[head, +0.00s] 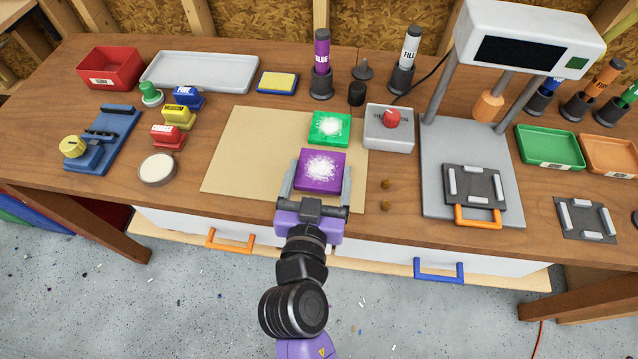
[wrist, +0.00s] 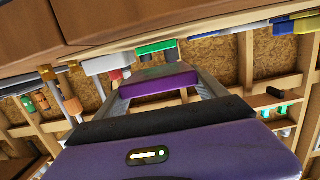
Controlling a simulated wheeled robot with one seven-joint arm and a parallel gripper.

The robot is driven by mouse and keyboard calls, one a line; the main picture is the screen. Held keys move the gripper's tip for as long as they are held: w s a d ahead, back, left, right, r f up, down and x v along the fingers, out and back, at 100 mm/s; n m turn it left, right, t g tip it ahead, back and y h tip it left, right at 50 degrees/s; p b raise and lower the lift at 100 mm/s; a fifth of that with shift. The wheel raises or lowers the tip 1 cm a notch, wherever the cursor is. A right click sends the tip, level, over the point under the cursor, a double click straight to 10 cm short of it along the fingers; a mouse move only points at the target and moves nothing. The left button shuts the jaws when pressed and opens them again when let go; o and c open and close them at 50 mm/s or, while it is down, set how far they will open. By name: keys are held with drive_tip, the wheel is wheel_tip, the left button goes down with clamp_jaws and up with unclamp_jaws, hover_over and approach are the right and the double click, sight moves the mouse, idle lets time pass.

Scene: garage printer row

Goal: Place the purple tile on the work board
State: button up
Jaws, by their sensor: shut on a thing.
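The purple tile (head: 321,170) has a white splatter on its top face. My gripper (head: 318,172) is shut on it, one finger at each side. The tile also shows between the fingers in the wrist view (wrist: 158,84). The work board (head: 236,150) is a flat tan sheet on the bench. In the head view the purple tile overlaps the board's front right part; I cannot tell whether it touches the board. A green tile (head: 329,128) with a white splatter lies on the board just behind the purple one. My gripper hides part of the board's front edge.
A press (head: 470,170) stands farther right. Stamps (head: 168,135) and a round tin (head: 157,169) are on the left. The board's left half is clear.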

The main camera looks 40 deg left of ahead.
sight(319, 186)
drive_tip(key=shift+f+b, duration=0.35)
drive_tip(key=shift+f, duration=1.5)
drive_tip(key=shift+f+b, duration=0.2)
drive_tip(key=shift+b, duration=0.1)
drive_tip(key=o, duration=1.4)
drive_tip(key=shift+r+p, duration=0.1)
drive_tip(key=shift+p, duration=0.4)
